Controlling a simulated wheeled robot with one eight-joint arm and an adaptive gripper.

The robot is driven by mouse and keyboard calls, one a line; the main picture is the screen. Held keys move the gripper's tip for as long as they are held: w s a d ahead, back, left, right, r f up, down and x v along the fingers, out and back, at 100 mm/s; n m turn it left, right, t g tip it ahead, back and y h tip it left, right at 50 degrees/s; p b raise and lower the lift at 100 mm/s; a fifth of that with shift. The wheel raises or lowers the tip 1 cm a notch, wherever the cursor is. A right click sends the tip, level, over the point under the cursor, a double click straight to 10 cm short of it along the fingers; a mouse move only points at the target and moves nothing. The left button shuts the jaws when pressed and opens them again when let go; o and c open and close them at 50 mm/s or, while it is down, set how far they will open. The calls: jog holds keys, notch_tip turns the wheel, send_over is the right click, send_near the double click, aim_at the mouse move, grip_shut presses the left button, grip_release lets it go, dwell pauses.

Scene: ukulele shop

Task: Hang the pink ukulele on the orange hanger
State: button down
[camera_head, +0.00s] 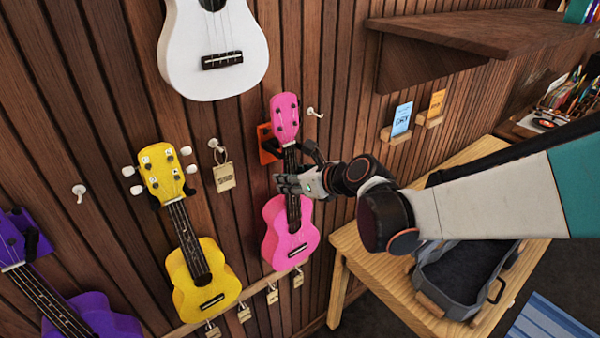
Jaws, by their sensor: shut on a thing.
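The pink ukulele (290,233) is upright against the slatted wood wall, its headstock (286,112) at the top. My gripper (292,184) is shut on its neck, just above the body. The orange hanger (266,143) shows behind the neck, just below the headstock and mostly to its left. A dark prong shows beside the neck there. I cannot tell whether the headstock rests on the hanger's prongs, since the neck and gripper hide part of it.
A yellow ukulele (206,281) hangs to the left, a purple one (95,318) farther left, a white one (205,60) above. White pegs (314,112) stick out of the wall. A wooden shelf (470,32) juts out at upper right. An open grey case (440,286) lies on the wooden table (365,268).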

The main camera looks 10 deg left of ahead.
dwell(0.4)
jog(key=shift+f+b, duration=1)
jog(key=shift+f, duration=0.1)
jog(key=shift+a, duration=0.1)
jog(key=shift+w+a+r, duration=0.1)
jog(key=shift+w+a, duration=0.6)
jog(key=shift+s+d, duration=0.35)
jog(key=shift+d, duration=0.05)
dwell(0.5)
jog(key=c, duration=1.1)
grip_release()
